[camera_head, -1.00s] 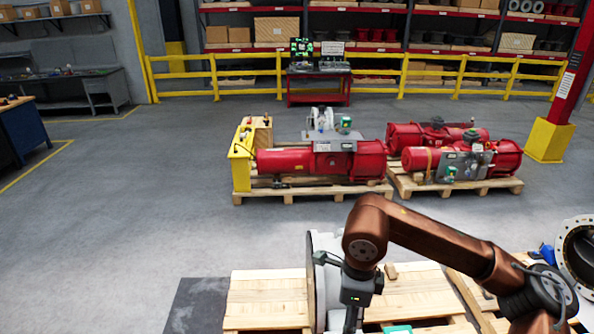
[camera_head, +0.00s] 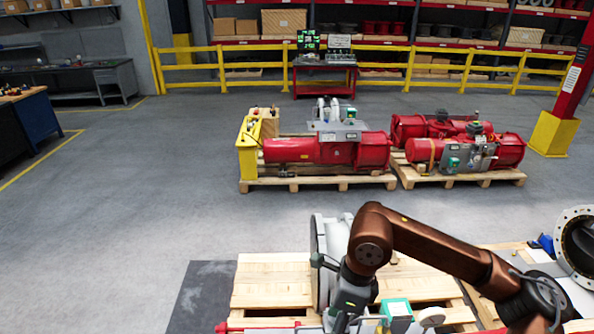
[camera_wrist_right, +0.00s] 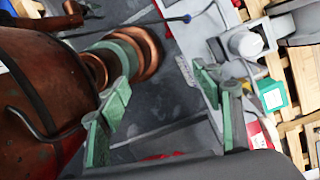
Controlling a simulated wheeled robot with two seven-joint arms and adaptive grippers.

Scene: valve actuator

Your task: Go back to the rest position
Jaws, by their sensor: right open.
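My right arm, copper-brown, comes in from the right in the head view and bends down over the near pallet. Its gripper (camera_head: 342,322) hangs at the bottom edge, tilted, with its tips hard to make out there. In the right wrist view the green fingers of my right gripper (camera_wrist_right: 165,100) stand wide apart with nothing between them. Below and beyond them are grey plates, a green-and-white box (camera_wrist_right: 272,95) and bits of red. My left gripper is in neither view.
The near pallet (camera_head: 270,275) bears a grey round flange (camera_head: 321,250) close beside my right gripper and a green-topped box (camera_head: 396,308). Red actuators (camera_head: 300,149) lie on pallets farther back. A yellow railing (camera_head: 230,70) runs behind.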

